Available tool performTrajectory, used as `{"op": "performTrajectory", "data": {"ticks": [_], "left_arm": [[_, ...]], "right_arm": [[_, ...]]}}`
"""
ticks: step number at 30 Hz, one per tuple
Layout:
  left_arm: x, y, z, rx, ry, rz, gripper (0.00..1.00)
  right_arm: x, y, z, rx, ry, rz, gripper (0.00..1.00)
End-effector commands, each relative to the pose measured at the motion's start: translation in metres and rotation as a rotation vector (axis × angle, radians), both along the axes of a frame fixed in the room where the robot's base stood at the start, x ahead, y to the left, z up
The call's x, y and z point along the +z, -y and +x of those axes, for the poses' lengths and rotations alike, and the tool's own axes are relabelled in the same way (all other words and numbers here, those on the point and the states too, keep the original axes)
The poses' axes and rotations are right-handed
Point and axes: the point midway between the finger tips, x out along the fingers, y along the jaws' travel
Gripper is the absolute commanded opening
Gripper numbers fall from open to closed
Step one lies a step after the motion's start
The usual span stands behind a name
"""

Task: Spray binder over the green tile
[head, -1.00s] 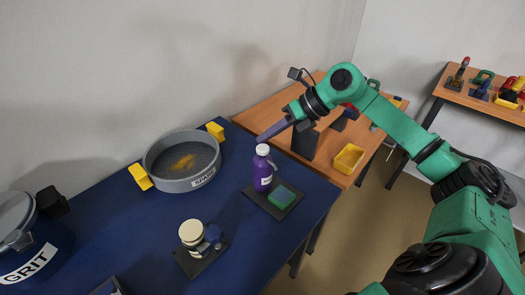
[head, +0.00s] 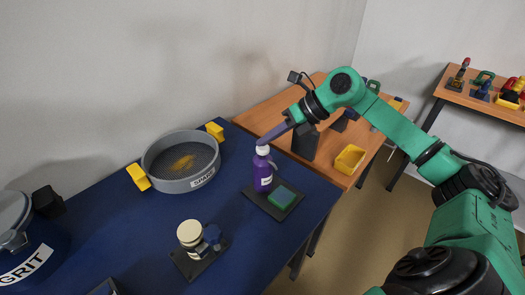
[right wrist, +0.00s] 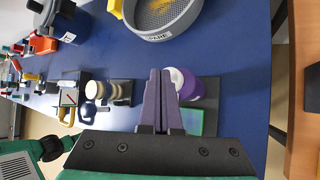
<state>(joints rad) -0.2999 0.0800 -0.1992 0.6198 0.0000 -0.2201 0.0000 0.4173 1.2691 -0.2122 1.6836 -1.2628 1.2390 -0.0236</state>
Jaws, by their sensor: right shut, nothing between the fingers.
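The green tile (head: 281,197) lies on a dark square base at the right part of the blue table; it also shows in the right wrist view (right wrist: 193,121). A purple bottle with a white cap (head: 263,174) stands upright on the same base, just left of the tile. In the right wrist view the bottle (right wrist: 188,85) is right beside my fingers. My right gripper (head: 262,141) is shut and empty, its purple fingertips at the bottle's cap. I cannot tell whether they touch it. My left gripper is not in view.
A grey sieve (head: 181,162) with yellow handles stands behind and left of the bottle. A stand with a cream disc (head: 190,233) is in front. A GRIT pot (head: 30,245) is at the far left. A wooden table with a yellow bin (head: 349,159) stands behind.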

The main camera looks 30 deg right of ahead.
Motion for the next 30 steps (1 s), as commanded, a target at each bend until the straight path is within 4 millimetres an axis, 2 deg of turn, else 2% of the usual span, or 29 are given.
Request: {"op": "performTrajectory", "data": {"ticks": [19,30], "left_arm": [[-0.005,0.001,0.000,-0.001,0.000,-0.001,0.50],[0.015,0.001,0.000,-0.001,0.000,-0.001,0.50]], "right_arm": [[-0.007,0.000,0.000,0.001,-0.002,-0.001,0.00],[0.016,0.000,0.000,0.001,-0.002,-0.001,0.00]]}}
